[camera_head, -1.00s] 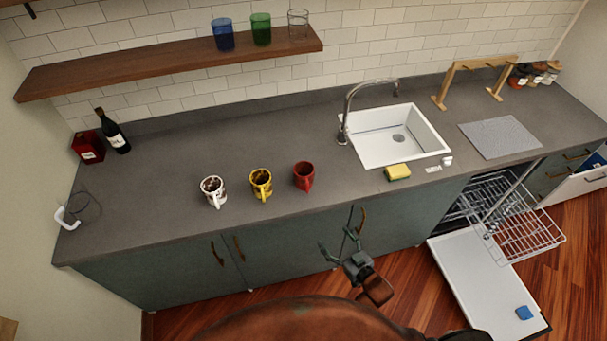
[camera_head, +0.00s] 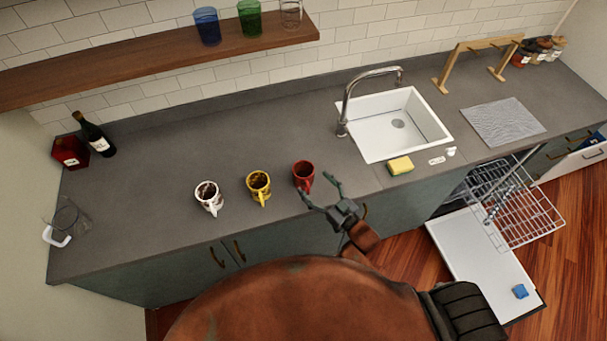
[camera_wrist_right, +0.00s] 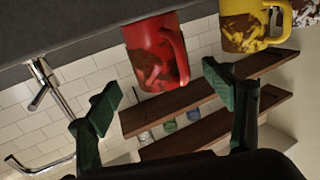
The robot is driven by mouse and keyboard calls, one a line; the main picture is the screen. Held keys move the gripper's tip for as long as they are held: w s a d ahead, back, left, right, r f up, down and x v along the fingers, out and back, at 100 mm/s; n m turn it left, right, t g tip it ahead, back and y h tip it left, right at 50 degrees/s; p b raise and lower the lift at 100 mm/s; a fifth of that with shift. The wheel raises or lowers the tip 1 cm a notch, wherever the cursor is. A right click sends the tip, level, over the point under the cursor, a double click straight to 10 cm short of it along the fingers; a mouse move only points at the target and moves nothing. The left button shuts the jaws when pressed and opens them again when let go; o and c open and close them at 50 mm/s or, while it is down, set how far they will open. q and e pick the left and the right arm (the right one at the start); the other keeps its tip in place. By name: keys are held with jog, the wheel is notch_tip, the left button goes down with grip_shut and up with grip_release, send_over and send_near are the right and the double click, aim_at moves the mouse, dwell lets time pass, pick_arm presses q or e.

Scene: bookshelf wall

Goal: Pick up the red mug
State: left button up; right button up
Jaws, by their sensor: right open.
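The red mug (camera_head: 303,174) stands upright on the grey counter, the rightmost of three mugs in a row, with its handle toward me. My right gripper (camera_head: 319,190) is open just in front of it, its fingers apart near the counter's front edge. In the right wrist view the red mug (camera_wrist_right: 156,52) appears upside down, with dark patches on it, ahead of the gap between the open green fingertips (camera_wrist_right: 160,95). Nothing is held. My left gripper is not in view.
A yellow mug (camera_head: 258,187) and a white mug (camera_head: 209,197) stand left of the red one. A sponge (camera_head: 400,166) and sink (camera_head: 392,141) lie to the right. The open dishwasher door (camera_head: 480,262) juts out at lower right.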

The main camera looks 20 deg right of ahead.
aim_at(310, 180)
jog(key=shift+x, duration=1.05)
jog(key=p+x, duration=0.1)
jog(key=x, duration=0.1)
jog(key=shift+w+a, duration=0.25)
jog(key=shift+w, duration=0.05)
jog(key=shift+w+a, duration=0.15)
jog(key=shift+w, duration=0.35)
jog(key=c, duration=1.5)
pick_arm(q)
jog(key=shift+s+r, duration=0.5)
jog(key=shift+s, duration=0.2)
pick_arm(e)
jog(key=shift+c, duration=0.6)
